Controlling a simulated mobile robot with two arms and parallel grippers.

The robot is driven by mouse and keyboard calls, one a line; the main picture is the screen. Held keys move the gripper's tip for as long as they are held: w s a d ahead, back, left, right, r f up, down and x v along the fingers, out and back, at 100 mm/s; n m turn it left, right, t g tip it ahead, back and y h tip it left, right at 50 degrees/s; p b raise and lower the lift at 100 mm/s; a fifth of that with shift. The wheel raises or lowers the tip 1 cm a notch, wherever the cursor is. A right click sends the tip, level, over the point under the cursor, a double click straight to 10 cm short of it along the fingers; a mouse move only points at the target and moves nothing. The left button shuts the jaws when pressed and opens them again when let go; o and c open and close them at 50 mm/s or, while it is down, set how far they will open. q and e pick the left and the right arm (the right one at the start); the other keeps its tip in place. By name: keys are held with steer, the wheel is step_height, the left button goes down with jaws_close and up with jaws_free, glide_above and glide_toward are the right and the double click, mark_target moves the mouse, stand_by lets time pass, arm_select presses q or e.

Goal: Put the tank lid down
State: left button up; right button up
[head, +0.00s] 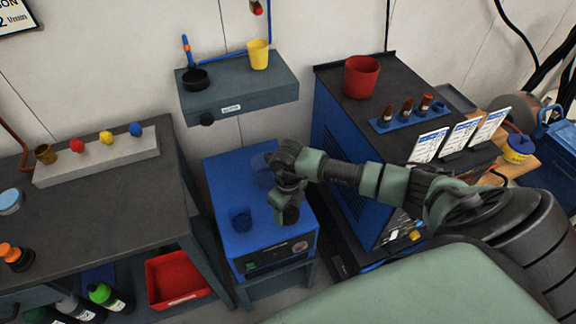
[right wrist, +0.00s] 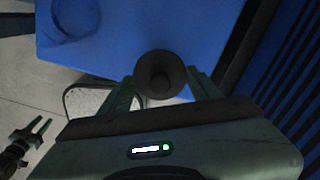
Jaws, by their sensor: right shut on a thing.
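My right gripper (head: 287,205) hangs over the right part of the blue box's top (head: 228,182). It is shut on a dark round piece (right wrist: 160,74), which I take to be the tank lid. In the head view the piece (head: 291,216) shows just below the fingers; whether it touches the box I cannot tell. A round dark-blue opening or neck (head: 241,219) is on the box top, left of the gripper; its ring also shows in the right wrist view (right wrist: 76,18). My left gripper (right wrist: 30,140) shows small in the right wrist view, its fingers apart.
A dark bench (head: 80,205) stands left, with a red bin (head: 178,278) below it. A blue-sided cabinet (head: 338,145) stands close on the right, bearing a red cup (head: 361,76). A wall shelf (head: 240,92) is behind. The box top's left part is clear around the ring.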

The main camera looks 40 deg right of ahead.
mark_target(288, 217)
step_height(288, 217, down, 4)
steer(key=shift+r, duration=0.1)
steer(key=shift+f, duration=0.2)
steer(key=o, duration=1.3)
